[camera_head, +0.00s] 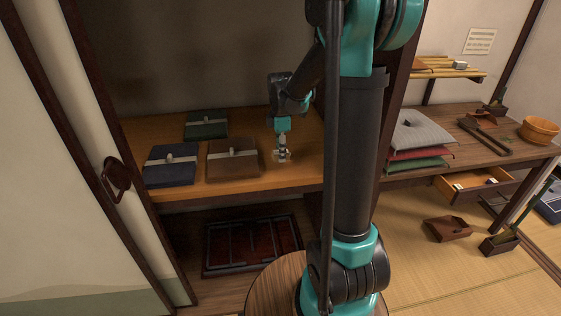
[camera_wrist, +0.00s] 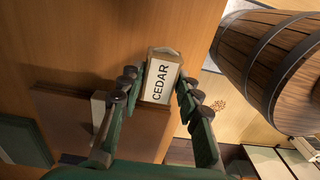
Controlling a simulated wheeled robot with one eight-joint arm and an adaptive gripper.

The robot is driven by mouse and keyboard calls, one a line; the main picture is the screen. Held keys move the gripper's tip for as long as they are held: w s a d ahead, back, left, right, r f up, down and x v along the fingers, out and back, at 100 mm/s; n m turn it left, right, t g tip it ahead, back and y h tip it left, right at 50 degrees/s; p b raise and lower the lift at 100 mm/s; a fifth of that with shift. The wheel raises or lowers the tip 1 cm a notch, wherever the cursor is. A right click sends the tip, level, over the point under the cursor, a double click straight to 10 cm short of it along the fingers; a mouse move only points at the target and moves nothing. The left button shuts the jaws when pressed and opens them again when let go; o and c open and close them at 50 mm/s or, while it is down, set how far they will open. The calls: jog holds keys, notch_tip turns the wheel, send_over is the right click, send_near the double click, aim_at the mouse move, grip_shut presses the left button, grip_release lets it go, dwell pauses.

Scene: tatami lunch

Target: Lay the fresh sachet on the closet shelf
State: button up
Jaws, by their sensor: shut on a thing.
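My gripper (camera_head: 282,149) is above the front part of the closet shelf (camera_head: 298,135), to the right of the brown folded bundle. In the wrist view my gripper (camera_wrist: 159,82) is shut on a small tan sachet (camera_wrist: 164,52) with a white label reading CEDAR, held between the two fingertips. The sachet also shows small and pale under my gripper in the head view (camera_head: 281,157). It appears very close to the wooden shelf surface; I cannot tell whether it touches.
A brown bundle (camera_head: 231,164), a blue bundle (camera_head: 168,172) and a green bundle (camera_head: 206,125) lie on the shelf's left. Dark lower compartment holds a red panelled tray (camera_head: 208,262). Cushions (camera_head: 418,132) and a side bench with an open drawer (camera_head: 478,183) stand right.

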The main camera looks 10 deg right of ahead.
aim_at(281, 168)
jog(key=shift+f, duration=2.15)
jog(key=o, duration=0.8)
jog(key=shift+f, duration=0.1)
jog(key=shift+o, duration=0.2)
notch_tip(281, 168, up, 12)
jog(key=shift+s+d, duration=0.1)
jog(key=shift+s, duration=0.2)
jog(key=s+d+f+m+t, duration=0.2)
jog(key=s+f+m, duration=0.4)
jog(key=s+m, duration=0.3)
jog(key=s+d+f+m+t, duration=0.2)
jog(key=s+f+m, duration=0.4)
jog(key=s+m, duration=0.3)
jog(key=s, duration=0.3)
jog(key=shift+f, duration=0.25)
